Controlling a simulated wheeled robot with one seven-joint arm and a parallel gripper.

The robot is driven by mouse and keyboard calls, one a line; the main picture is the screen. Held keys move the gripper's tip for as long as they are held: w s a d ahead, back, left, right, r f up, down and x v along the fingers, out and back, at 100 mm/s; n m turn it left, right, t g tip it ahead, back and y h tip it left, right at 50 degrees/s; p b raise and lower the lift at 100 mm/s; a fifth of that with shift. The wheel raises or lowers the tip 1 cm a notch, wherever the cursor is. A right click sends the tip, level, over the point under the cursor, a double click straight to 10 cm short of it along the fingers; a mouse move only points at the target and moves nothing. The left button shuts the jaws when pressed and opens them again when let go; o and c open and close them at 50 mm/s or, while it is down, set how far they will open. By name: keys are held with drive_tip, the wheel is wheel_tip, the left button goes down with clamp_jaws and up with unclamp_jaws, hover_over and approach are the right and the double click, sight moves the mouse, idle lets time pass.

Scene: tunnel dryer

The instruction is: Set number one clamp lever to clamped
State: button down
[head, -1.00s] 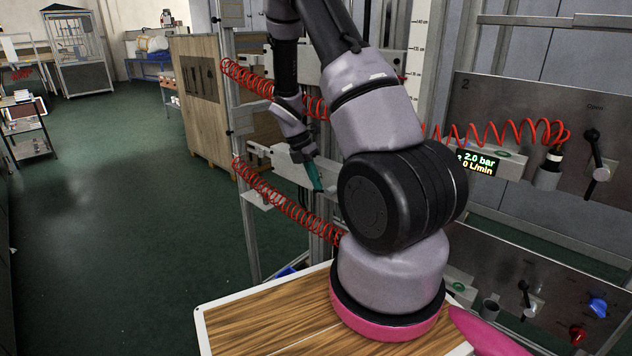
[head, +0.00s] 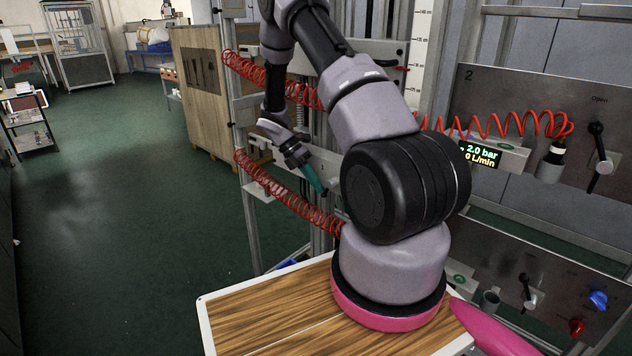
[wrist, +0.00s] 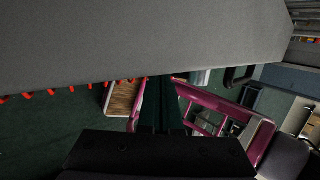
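I cannot pick out the number one clamp lever in either view; my arm covers part of the frame in the head view. My gripper (head: 316,180), with teal fingers, points down and right beside a pale horizontal rail (head: 325,162) on the frame. In the wrist view, the dark fingers (wrist: 160,105) show close to a large grey surface (wrist: 140,40) that fills the top. The fingers look close together, but I cannot tell if they are open or shut, or touching anything.
Red coiled hoses (head: 285,200) hang near my gripper. At right, a panel marked 2 (head: 485,95) carries a black-knobbed lever (head: 600,155) and a lit display (head: 479,154). A lower panel (head: 560,285) has another lever and blue and red knobs. Green floor (head: 110,220) at left is clear.

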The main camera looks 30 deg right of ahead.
drive_tip(key=shift+s+d+f, duration=0.1)
drive_tip(key=shift+s+f, duration=0.15)
drive_tip(key=shift+f, duration=0.3)
idle(0.5)
